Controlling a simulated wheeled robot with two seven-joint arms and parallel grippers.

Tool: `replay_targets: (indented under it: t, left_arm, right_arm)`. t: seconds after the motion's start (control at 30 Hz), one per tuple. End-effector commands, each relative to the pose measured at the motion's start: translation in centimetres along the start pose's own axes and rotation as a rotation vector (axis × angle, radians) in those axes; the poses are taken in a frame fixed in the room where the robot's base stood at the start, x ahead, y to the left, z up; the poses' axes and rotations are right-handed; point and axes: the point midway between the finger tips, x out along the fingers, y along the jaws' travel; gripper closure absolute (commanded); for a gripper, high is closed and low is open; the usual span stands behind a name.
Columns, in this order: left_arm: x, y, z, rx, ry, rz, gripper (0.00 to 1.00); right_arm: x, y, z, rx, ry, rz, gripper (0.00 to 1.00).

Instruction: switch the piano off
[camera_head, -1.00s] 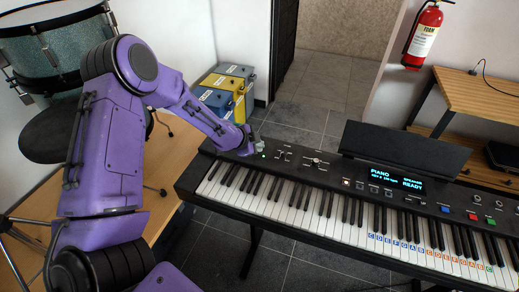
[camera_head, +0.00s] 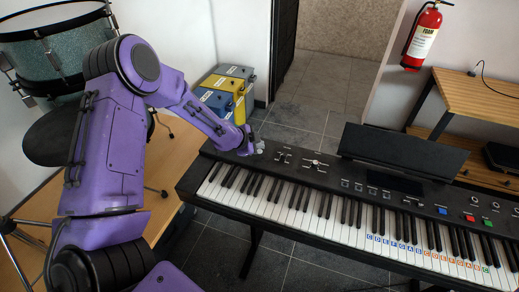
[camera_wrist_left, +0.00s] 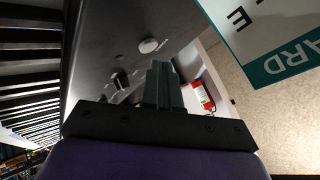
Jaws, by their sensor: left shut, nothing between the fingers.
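The piano (camera_head: 215,192) is a black keyboard on a stand, running across the right of the head view. Its display (camera_head: 396,184) is dark, with no text showing. My left gripper (camera_head: 259,148) is at the far left end of the piano's top panel, near its back edge. Its fingers (camera_wrist_left: 163,86) are shut with nothing between them, seen over the panel in the left wrist view. I cannot tell whether the tips touch the panel, and no power switch can be made out there. My right gripper is not in view.
A knob and sliders (camera_head: 317,163) sit to the right of my left gripper on the panel. A music rest (camera_head: 400,150) stands behind the display. Labelled boxes (camera_head: 222,98), a drum (camera_head: 60,58) and a wooden shelf (camera_head: 480,100) stand around. The floor behind the piano is clear.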

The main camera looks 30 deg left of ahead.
Motion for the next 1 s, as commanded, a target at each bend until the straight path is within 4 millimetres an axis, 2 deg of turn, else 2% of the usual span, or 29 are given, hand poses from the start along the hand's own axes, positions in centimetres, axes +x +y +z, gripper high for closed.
replay_targets:
  t: [0.17,0.63,1.0]
  left_arm:
    - [-0.3,-0.2,-0.2,0.0,0.0,0.0,1.0]
    - [-4.2,-3.1,-3.0,0.0,0.0,0.0,1.0]
    - [-4.1,-3.0,-3.0,0.0,0.0,0.0,1.0]
  right_arm:
    - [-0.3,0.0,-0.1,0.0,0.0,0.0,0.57]
    - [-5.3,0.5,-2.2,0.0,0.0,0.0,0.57]
    - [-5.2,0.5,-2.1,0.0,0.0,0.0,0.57]
